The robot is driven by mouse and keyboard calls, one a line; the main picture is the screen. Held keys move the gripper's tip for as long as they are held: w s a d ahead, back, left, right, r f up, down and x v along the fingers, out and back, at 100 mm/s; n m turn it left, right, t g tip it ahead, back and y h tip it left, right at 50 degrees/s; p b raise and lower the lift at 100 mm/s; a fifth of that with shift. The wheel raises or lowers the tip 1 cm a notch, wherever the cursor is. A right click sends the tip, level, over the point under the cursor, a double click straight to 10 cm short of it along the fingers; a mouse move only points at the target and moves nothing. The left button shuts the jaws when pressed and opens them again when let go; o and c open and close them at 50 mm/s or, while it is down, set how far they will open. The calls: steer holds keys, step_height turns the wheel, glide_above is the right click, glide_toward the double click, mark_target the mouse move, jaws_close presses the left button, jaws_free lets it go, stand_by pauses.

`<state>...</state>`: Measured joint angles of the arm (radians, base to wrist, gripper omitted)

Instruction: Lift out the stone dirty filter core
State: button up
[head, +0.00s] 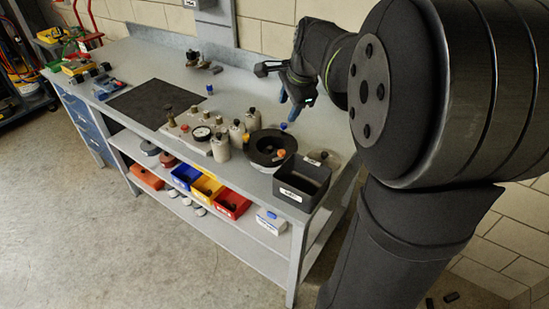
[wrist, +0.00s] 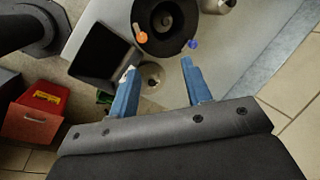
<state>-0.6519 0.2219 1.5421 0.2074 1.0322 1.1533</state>
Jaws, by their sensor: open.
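A dark round housing (head: 262,157) with an open top stands at the right end of the bench. It shows from above in the wrist view (wrist: 143,30), with a ring-shaped dark part (wrist: 166,19) around a central hole inside. I cannot tell for sure whether that is the stone dirty filter core. My gripper (wrist: 158,65) is open and empty, with blue fingers apart. In the head view my gripper (head: 289,104) hangs above and behind the housing.
A dark labelled bin (head: 302,182) stands at the front edge beside the housing. A pale round piece (wrist: 152,76) lies behind it. A black mat (head: 160,102) lies further left; the bench behind is mostly clear.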

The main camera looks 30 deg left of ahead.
step_height(320, 180, down, 4)
steer(key=w+a+m, duration=0.2)
steer(key=a+m, duration=0.1)
steer(key=m, duration=1.1)
glide_above(271, 147)
steer(key=s+d, duration=0.1)
steer(key=d, duration=0.1)
steer(key=shift+g, duration=0.4)
step_height(271, 147, down, 13)
steer(key=shift+s+a+r, duration=0.1)
steer(key=shift+a+r, duration=0.05)
steer(key=shift+r, duration=0.05)
steer(key=shift+w+d+x, duration=0.1)
steer(key=shift+x, duration=1.2)
steer(key=shift+w+d+x, duration=0.15)
steer(key=shift+x, duration=1.15)
jaws_close()
